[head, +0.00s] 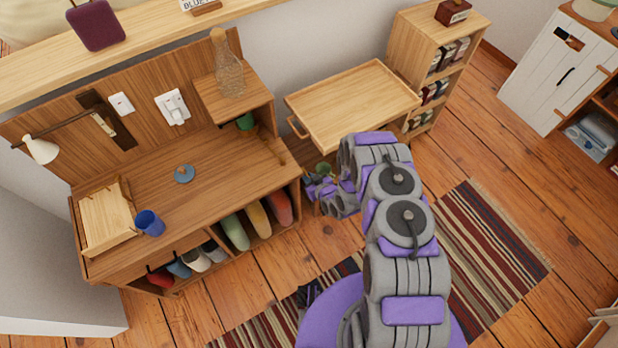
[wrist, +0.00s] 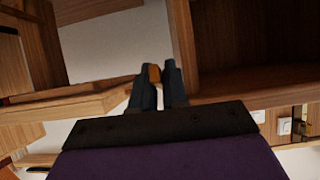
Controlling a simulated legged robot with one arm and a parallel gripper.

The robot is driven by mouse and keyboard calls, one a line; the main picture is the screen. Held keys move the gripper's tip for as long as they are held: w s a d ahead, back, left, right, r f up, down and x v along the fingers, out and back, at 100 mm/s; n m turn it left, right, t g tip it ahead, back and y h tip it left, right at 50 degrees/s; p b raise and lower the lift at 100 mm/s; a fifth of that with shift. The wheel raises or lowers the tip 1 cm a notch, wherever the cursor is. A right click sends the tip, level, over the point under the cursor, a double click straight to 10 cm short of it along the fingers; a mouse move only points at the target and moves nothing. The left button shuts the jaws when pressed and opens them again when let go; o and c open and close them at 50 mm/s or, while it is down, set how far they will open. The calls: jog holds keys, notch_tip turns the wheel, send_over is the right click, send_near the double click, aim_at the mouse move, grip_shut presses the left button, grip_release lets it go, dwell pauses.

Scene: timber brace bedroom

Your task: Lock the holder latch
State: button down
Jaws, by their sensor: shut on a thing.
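My gripper (wrist: 158,78) is shut on a small brown wooden piece (wrist: 154,73), which shows between its dark fingertips in the wrist view. I cannot tell from the frames whether this piece is the holder latch. In the head view my gripper (head: 313,184) is low, beside the right end of the wooden desk (head: 215,165) and by the near left side of the raised wooden tray table (head: 350,100). The held piece is too small to make out there. A dark plate with a pale metal part (head: 105,124) is on the desk's back panel, away from my gripper.
In the wrist view an open wooden compartment (wrist: 240,45) lies close right of my fingers, and a wooden edge (wrist: 70,108) lies left. Striped rug (head: 490,240) covers open floor.

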jog(key=c, duration=1.5)
grip_release()
jog(key=shift+s, duration=0.1)
jog(key=p+v, duration=0.3)
jog(key=v, duration=1.4)
jog(key=shift+r, duration=0.15)
jog(key=shift+o, duration=0.3)
